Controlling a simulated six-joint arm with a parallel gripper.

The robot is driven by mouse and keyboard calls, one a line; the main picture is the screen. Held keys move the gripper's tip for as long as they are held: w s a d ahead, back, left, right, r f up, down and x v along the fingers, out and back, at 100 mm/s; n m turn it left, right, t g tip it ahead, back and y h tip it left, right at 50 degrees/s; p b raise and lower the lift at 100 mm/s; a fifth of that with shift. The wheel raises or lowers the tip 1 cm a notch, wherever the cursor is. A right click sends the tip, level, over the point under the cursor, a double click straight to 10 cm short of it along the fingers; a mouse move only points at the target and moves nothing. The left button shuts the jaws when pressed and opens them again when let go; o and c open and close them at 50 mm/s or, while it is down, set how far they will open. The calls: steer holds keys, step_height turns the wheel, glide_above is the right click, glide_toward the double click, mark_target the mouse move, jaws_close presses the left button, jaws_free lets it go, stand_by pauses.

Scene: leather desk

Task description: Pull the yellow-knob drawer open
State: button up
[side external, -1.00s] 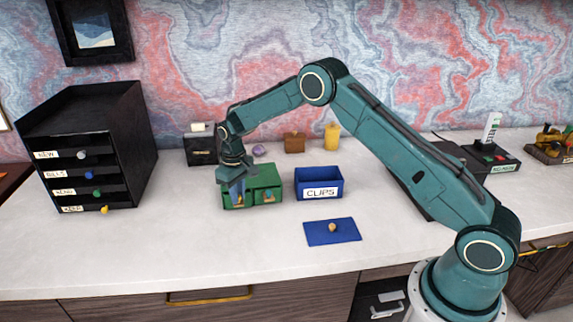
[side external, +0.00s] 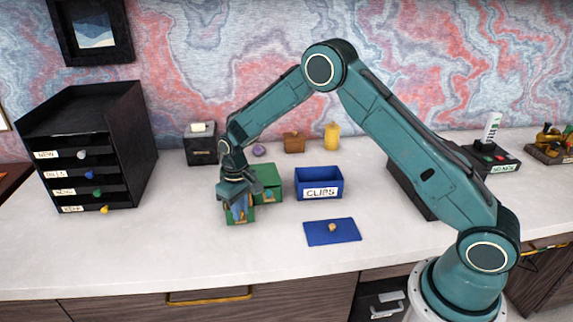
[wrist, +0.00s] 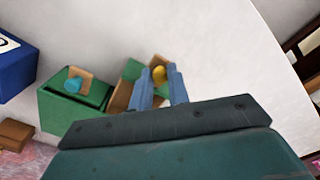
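A small green drawer box (side external: 266,180) stands on the desk and also shows in the wrist view (wrist: 62,112). Its yellow-knob drawer (side external: 246,213) stands out from the box's front, partly hidden by my gripper. The yellow knob (wrist: 158,73) sits between my gripper's blue fingers in the wrist view.
A blue CLIPS bin (side external: 319,188) stands right of the box. A blue mat (side external: 331,232) with a small tan knob-like object lies in front of the bin. A black drawer tower (side external: 95,145) stands at left. The desk in front of the pulled drawer is clear.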

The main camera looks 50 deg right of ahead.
steer(key=o, duration=0.4)
steer(key=shift+o, duration=0.2)
steer(key=shift+r, duration=0.15)
step_height(320, 180, up, 14)
stand_by(0.5)
